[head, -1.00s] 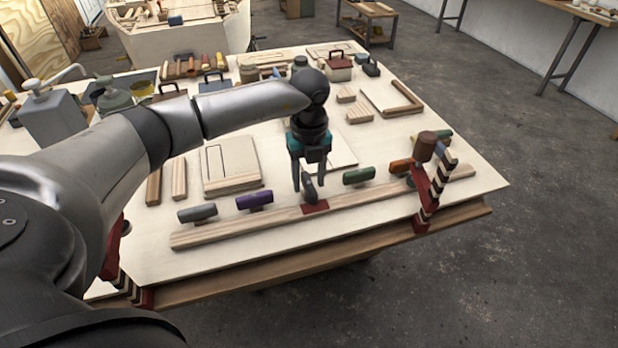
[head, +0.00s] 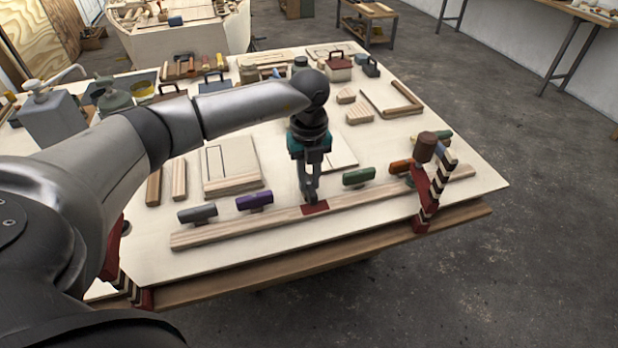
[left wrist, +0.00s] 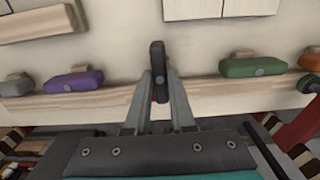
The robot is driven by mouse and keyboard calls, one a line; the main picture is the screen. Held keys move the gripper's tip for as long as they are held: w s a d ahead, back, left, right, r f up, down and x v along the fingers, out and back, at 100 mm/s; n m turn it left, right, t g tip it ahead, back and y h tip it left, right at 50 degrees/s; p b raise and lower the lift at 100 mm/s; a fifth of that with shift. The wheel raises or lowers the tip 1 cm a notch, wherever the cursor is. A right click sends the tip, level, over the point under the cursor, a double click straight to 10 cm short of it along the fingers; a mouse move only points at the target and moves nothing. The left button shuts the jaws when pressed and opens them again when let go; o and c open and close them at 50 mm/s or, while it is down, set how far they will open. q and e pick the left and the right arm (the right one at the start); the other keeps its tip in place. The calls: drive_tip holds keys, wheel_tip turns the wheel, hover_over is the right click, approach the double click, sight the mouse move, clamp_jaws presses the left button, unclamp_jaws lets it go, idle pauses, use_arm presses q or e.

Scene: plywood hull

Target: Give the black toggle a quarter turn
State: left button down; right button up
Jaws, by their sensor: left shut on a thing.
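The black toggle (left wrist: 157,60) stands on the wooden rail (head: 245,228), its long side running across the rail in the left wrist view. My left gripper (left wrist: 160,92) is shut on it, one finger on each side. In the head view my left gripper (head: 310,193) points down over a red patch (head: 315,208) on the rail, and the fingers mostly hide the toggle. My right gripper is not in view.
Along the same rail are a grey toggle (head: 197,213) and a purple toggle (head: 254,201) on the left, and a green toggle (head: 358,176) and an orange toggle (head: 400,166) on the right. A striped clamp (head: 434,190) rises at the rail's right end.

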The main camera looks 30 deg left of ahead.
use_arm(q)
drive_tip(key=shift+m, duration=0.3)
drive_tip(key=m, duration=0.8)
drive_tip(key=m+b, duration=0.1)
drive_tip(key=m, duration=0.3)
drive_tip(key=shift+m, duration=0.3)
drive_tip(key=shift+r+m+b, duration=0.1)
drive_tip(key=shift+m+b, duration=0.25)
drive_tip(key=shift+m, duration=1.55)
drive_tip(key=shift+w, duration=0.1)
drive_tip(key=c, duration=0.8)
unclamp_jaws()
drive_tip(key=shift+o, duration=0.2)
